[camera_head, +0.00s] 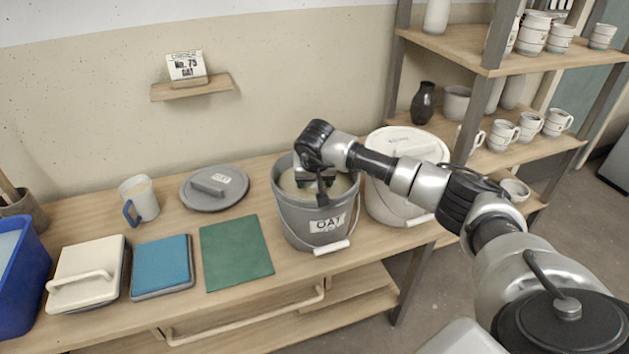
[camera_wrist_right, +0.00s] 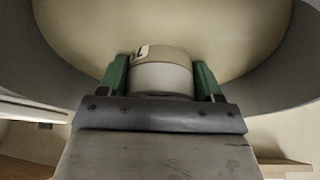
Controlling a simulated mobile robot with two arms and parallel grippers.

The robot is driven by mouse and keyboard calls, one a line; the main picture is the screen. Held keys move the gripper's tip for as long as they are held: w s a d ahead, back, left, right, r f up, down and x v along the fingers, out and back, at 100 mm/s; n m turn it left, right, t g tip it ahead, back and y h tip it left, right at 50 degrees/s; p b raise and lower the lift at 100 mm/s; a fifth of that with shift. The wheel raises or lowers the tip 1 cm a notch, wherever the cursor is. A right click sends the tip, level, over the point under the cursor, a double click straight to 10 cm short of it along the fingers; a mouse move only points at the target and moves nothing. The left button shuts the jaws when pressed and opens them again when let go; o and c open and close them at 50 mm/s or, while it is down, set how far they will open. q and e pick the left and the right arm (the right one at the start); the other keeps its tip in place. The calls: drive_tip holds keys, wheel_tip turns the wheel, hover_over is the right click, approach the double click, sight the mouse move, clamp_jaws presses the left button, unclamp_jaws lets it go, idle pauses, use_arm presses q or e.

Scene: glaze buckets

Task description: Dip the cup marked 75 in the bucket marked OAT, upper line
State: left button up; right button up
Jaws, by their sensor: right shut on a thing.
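The bucket marked OAT (camera_head: 295,222) is grey and stands on the bench, with pale glaze (camera_head: 343,184) inside. My right gripper (camera_head: 318,186) points down into its mouth. In the right wrist view, its green fingers (camera_wrist_right: 161,78) are shut on a pale cup (camera_wrist_right: 162,76). The cup bears a small, partly seen dark mark that I cannot read fully. Behind the cup are the pale glaze and the bucket's grey wall (camera_wrist_right: 275,75). I cannot tell how deep the cup sits in the glaze. In the head view, the arm and rim hide the cup. My left gripper is out of view.
A lidded white bucket (camera_head: 395,205) stands right of the OAT bucket. An order card (camera_head: 187,66) reads No. 75 OAT. Shelves (camera_head: 470,46) hold cups.

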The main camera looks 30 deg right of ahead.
drive_tip(key=shift+r+p, duration=1.7)
drive_tip(key=shift+r, duration=1.2)
drive_tip(key=shift+r, duration=0.1)
wheel_tip(320, 180, up, 7)
drive_tip(key=p, duration=0.5)
drive_tip(key=shift+r, duration=0.2)
